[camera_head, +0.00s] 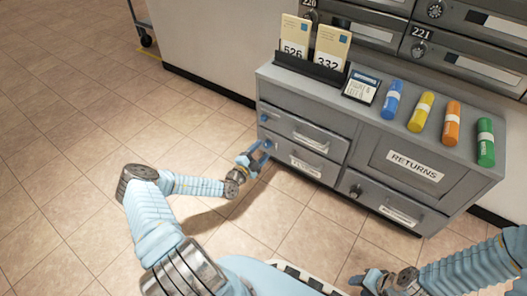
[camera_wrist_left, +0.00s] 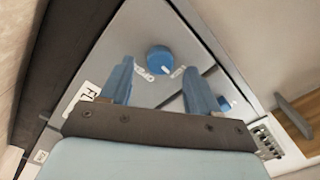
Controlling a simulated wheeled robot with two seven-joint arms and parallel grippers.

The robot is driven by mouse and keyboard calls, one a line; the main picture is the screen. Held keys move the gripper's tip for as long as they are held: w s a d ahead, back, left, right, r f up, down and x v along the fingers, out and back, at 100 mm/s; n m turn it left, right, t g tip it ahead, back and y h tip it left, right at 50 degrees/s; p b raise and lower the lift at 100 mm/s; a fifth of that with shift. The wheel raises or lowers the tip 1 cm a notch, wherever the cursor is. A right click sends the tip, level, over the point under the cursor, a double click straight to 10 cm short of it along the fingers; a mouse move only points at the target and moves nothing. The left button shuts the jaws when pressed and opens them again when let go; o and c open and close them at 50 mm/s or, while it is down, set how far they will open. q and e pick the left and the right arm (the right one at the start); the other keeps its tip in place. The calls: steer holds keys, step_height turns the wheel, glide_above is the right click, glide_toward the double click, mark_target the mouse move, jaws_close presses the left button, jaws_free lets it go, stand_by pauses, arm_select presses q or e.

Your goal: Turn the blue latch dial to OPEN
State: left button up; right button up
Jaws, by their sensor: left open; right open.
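A round blue dial (camera_wrist_left: 161,59) with a white pointer mark sits on a grey drawer front in the left wrist view, with OPEN lettering beside it. In the left wrist view the dial lies between and beyond the open fingertips (camera_wrist_left: 160,75), with no visible contact. My right gripper (camera_head: 368,279) is open and empty at the bottom, away from the cabinet.
The grey cabinet (camera_head: 365,135) has a RETURNS panel (camera_head: 414,166) and carries blue, yellow, orange and green cylinders, a card holder (camera_head: 312,68) and a small sign (camera_head: 361,88). Mailboxes stand behind. The tiled floor at left is clear.

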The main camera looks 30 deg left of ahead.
mark_target(267, 145)
arm_select(q)
steer(key=shift+w, duration=1.1)
steer(key=shift+d, duration=0.1)
steer(key=c, duration=1)
steer(key=shift+c, duration=0.2)
